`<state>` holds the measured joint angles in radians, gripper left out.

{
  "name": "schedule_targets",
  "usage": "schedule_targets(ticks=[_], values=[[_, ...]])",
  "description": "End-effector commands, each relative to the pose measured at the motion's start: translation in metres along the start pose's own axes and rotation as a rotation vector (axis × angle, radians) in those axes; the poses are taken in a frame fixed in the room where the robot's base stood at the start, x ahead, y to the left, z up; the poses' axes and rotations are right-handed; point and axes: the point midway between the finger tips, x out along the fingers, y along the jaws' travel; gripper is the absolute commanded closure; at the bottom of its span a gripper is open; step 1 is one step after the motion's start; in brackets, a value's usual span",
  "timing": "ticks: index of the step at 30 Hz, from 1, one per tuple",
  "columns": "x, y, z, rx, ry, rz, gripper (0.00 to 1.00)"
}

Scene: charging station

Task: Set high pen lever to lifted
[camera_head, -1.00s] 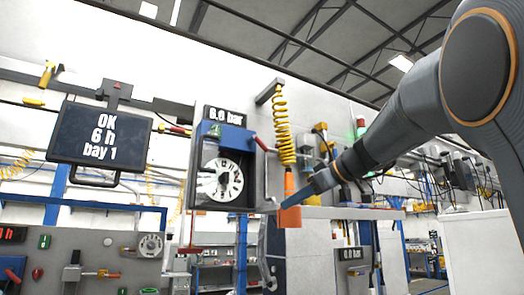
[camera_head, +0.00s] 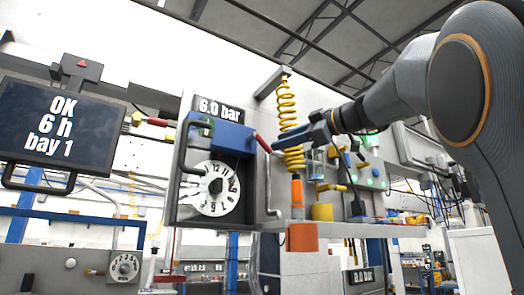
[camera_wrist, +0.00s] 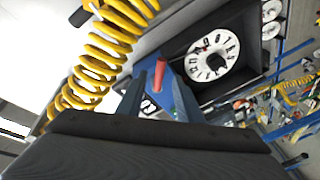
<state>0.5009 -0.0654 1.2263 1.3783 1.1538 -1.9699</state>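The high recorder is a grey box with a white clock-like dial (camera_head: 210,188) and a blue block (camera_head: 232,138) above it; the dial also shows in the wrist view (camera_wrist: 214,60). A short red lever (camera_head: 263,143) sticks out tilted at the box's right side, by the blue block. In the wrist view the red lever (camera_wrist: 159,73) appears between my blue fingers. My gripper (camera_head: 278,143) is just right of the lever, its fingers apart (camera_wrist: 158,98). I cannot tell whether a finger touches the lever.
A coiled yellow hose (camera_head: 288,115) hangs right beside my gripper, with an orange-tipped tool (camera_head: 297,192) below it. It also fills the upper left of the wrist view (camera_wrist: 105,45). A screen (camera_head: 60,130) stands left. A lower dial (camera_head: 124,267) is at bottom left.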

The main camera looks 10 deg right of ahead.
Motion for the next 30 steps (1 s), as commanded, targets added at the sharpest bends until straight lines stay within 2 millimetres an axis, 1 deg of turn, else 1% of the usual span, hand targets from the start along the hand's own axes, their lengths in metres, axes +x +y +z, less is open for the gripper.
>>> schedule_targets(ticks=[4,10,15,21,29,30], values=[[0.016,0.001,-0.002,0.002,0.001,-0.002,0.68],[0.045,0.001,-0.002,0.003,0.0,-0.003,0.68],[0.064,0.001,-0.001,0.003,0.0,-0.001,0.68],[0.074,-0.001,0.0,0.002,0.0,-0.002,0.68],[0.075,-0.001,0.001,0.002,-0.001,-0.001,0.68],[0.075,-0.001,0.001,0.002,-0.001,-0.001,0.73]])
